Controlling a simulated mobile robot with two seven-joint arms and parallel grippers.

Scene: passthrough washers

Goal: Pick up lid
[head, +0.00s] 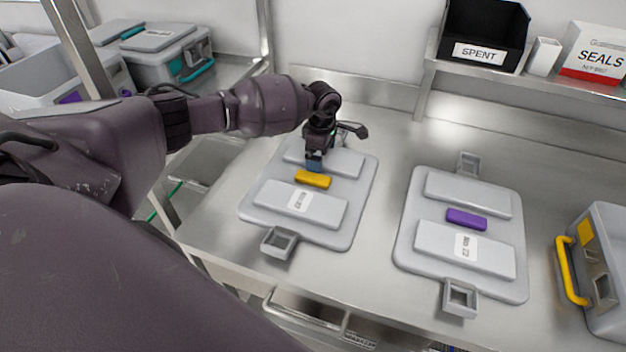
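Two grey lids lie flat on the steel table. The left lid (325,211) has a yellow block-shaped handle (313,180) in its middle and a white label on its near panel. The right lid (468,190) has a purple handle (466,219) in its middle and a similar label. My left gripper (315,165) points down just behind the yellow handle, over the left lid. Its blue fingertip is close to the handle; whether they touch is unclear. The gap between the fingers is hidden. My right gripper is not in view.
A grey case (605,265) with a yellow handle stands at the table's right edge. A shelf behind holds a black SPENT bin (483,30), a white cup (543,56) and a SEALS box (598,52). Grey boxes (165,65) stand at the upper left. Bare table (390,190) lies between the lids.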

